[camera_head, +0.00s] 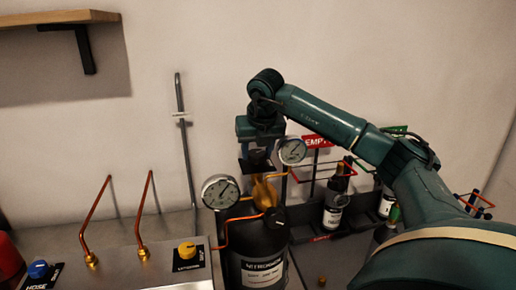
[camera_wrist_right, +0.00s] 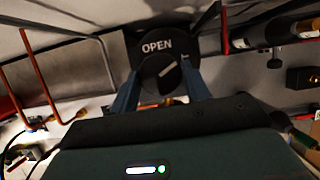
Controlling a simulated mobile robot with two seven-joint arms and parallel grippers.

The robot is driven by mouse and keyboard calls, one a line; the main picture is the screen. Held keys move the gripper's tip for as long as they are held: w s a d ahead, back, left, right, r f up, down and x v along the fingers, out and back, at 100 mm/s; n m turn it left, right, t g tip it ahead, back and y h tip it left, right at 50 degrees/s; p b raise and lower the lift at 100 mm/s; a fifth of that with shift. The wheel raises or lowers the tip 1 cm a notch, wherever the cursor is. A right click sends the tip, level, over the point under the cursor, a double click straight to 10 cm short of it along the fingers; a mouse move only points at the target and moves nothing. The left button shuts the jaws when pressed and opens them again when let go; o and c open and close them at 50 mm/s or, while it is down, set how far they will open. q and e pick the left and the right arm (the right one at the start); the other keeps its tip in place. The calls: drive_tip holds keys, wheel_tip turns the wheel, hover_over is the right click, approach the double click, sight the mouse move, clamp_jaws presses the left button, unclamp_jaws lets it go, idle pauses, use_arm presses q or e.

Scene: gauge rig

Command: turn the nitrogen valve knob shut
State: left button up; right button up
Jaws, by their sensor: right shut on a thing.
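The black nitrogen valve knob (camera_wrist_right: 160,74) shows in the right wrist view, with a pale pointer line slanting up to the right. Behind it is a dark round plate (camera_wrist_right: 157,47) reading OPEN. My right gripper (camera_wrist_right: 158,88) is shut on the knob, one blue finger at each side. In the head view my right gripper (camera_head: 257,153) points down over the brass valve (camera_head: 264,192) of the dark nitrogen bottle (camera_head: 256,243); the knob is mostly hidden there. My left gripper is in neither view.
Two round gauges, a lower left one (camera_head: 220,191) and an upper right one (camera_head: 292,150), flank the valve closely. A metal bench (camera_head: 120,270) with copper tubes and blue and yellow knobs stands left. More bottles stand in a rack (camera_head: 355,222) at right.

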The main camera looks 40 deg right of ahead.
drive_tip(key=m+h, duration=0.1)
drive_tip(key=m, duration=0.2)
drive_tip(key=shift+w+a+r, duration=0.1)
drive_tip(key=shift+m+g+h+p, duration=0.3)
drive_tip(key=shift+m+g+p, duration=0.15)
drive_tip(key=shift+m, duration=0.55)
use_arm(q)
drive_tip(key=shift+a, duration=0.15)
use_arm(e)
drive_tip(key=shift+m, duration=0.4)
drive_tip(key=o, duration=1)
